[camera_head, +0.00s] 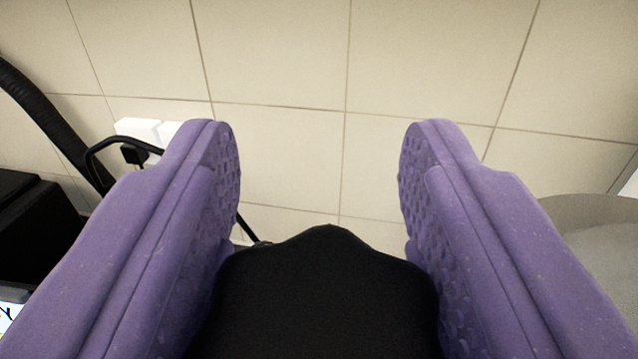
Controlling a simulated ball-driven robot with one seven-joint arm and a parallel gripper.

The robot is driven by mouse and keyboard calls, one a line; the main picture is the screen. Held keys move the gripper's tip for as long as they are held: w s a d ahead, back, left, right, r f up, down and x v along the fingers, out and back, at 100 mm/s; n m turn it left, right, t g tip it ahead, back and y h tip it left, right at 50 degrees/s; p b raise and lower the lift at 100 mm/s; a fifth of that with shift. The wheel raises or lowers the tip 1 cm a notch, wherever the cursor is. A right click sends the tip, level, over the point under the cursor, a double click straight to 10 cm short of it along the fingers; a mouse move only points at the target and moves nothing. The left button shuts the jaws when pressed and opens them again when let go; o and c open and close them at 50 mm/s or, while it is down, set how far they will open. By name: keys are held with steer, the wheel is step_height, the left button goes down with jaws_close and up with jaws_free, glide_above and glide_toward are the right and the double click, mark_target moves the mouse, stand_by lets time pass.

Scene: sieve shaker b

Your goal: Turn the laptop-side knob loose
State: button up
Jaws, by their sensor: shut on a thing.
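My gripper (320,165) has two purple fingers with dimpled inner pads, one on each side of the view. It is shut on a black knob (325,300) low in the middle, with a pad against each side. The knob has a rounded, lobed edge, and its lower part runs out of the picture. The fingertips reach past the knob. What the knob sits on is hidden behind it and the fingers.
A beige tiled surface (280,60) fills the back. At the left are a black hose (40,110), white blocks (140,130), a dark box (35,225) and a bit of a bright panel, perhaps a screen (10,308). A grey rounded thing (595,225) is at the right.

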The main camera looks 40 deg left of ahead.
steer(key=shift+s+a+n+g+y+p, duration=0.1)
steer(key=shift+s+n+g+y+p, duration=0.05)
steer(key=shift+n+g+y+p, duration=0.85)
steer(key=shift+s+a+n+g+y+p, duration=0.1)
steer(key=shift+n+g+y+p, duration=0.6)
steer(key=shift+g+p, duration=0.6)
steer(key=o, duration=1)
steer(key=shift+c, duration=0.2)
steer(key=v, duration=0.7)
steer(key=shift+d, duration=0.4)
steer(key=shift+s, duration=0.1)
